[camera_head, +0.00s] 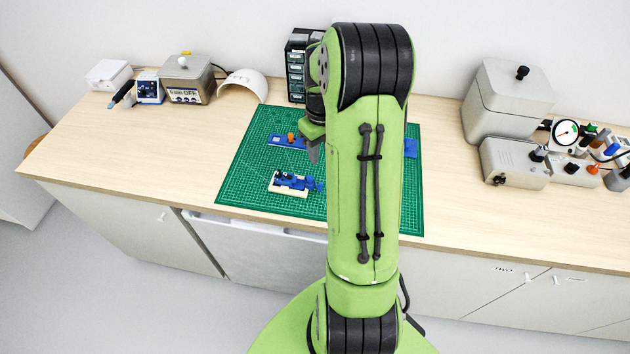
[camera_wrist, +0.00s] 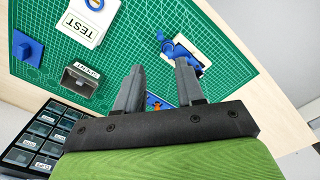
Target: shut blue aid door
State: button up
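The blue aid (camera_head: 291,180) sits in a cream holder (camera_head: 289,191) on the front left part of the green mat. A small blue part sticks out at its right end; the door is too small to make out surely. In the wrist view the aid (camera_wrist: 178,50) lies beyond the fingertips, in its pale holder (camera_wrist: 203,49). My gripper (camera_wrist: 160,67) is open, with nothing between its fingers. In the head view my gripper (camera_head: 314,150) is above the mat, behind and to the right of the aid, partly hidden by my arm.
A blue strip with an orange knob (camera_head: 291,137) lies behind the aid. The wrist view shows a white TEST box (camera_wrist: 85,22), a grey labelled box (camera_wrist: 80,80), a blue block (camera_wrist: 26,46) and a drawer cabinet (camera_wrist: 38,133). Bare green mat (camera_head: 245,180) lies left of the aid.

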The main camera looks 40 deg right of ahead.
aim_at(321, 184)
notch_tip(321, 184, down, 13)
grip_shut()
